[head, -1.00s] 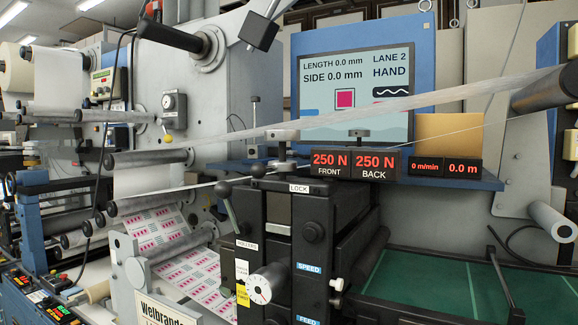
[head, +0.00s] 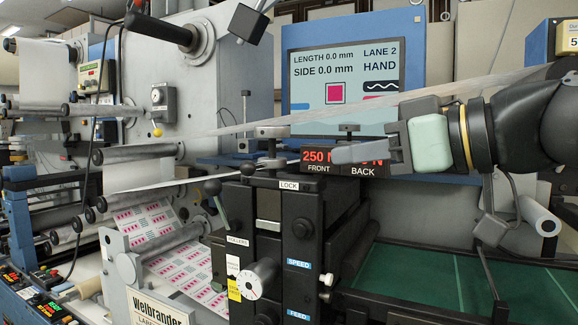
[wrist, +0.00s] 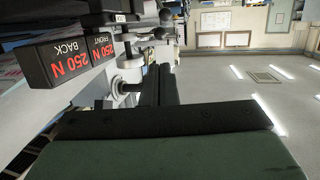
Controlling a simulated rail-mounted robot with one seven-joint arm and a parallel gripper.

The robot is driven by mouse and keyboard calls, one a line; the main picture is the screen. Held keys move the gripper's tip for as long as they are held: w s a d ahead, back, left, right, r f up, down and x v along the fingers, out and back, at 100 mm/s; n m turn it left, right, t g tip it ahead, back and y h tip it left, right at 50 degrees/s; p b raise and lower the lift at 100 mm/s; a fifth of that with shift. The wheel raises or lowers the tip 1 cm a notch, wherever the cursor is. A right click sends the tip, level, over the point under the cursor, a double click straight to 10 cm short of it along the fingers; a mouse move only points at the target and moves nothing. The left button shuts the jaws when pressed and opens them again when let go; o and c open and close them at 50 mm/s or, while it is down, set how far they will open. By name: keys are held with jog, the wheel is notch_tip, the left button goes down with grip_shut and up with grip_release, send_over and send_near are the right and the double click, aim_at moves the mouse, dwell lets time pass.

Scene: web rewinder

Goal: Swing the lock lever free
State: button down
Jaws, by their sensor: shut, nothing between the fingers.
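The lock lever (head: 248,169) is a short rod with a black ball end, pointing left from the metal post above the LOCK label (head: 289,185). It sits on top of the black roller unit. My gripper (head: 340,153) reaches in from the right, in front of the BACK tension display (head: 364,168), and hides part of it. Its fingers are shut and empty, pointing left toward the post, with a clear gap to the lever. In the wrist view dark ball-ended levers show small near the top, but I cannot tell which is the lock lever.
The red-digit FRONT display (head: 318,158) stands between my fingertips and the post. A pale web (head: 400,108) runs diagonally behind and above the unit. A second ball-ended lever (head: 214,189) is at the ROLLERS label. A green bed (head: 420,285) lies below right.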

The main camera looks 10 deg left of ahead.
aim_at(254, 168)
jog(key=shift+r, duration=0.1)
jog(key=p+x, duration=0.4)
jog(key=x, duration=0.8)
jog(key=shift+w+a, duration=0.15)
jog(key=shift+a, duration=0.2)
jog(key=shift+w+a+f+p, duration=0.25)
jog(key=shift+w+a+p, duration=0.1)
jog(key=shift+a, duration=0.25)
